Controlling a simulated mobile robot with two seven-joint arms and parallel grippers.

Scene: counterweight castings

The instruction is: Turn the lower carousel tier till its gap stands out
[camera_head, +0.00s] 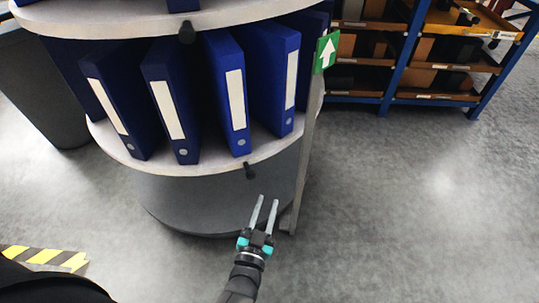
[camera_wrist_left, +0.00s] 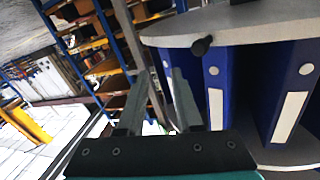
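The lower carousel tier (camera_head: 200,165) is a round pale board carrying several blue binders (camera_head: 217,90) with white labels. A black knob (camera_head: 250,170) sticks out from its rim. It also shows in the left wrist view (camera_wrist_left: 201,46), where the scene appears upside down. No wide gap shows among the visible binders; the tier's far side is hidden. My left gripper (camera_head: 268,199) is open and empty, below and slightly right of the knob in the head view, apart from it. Its two fingers (camera_wrist_left: 160,100) stand apart in the wrist view. My right gripper is not in view.
The upper tier (camera_head: 130,20) overhangs the binders and has its own knob (camera_head: 187,32). A grey post (camera_head: 305,150) with a green arrow sign (camera_head: 326,51) stands at the carousel's right. Blue-framed shelving (camera_head: 400,60) stands behind. Floor at right is clear.

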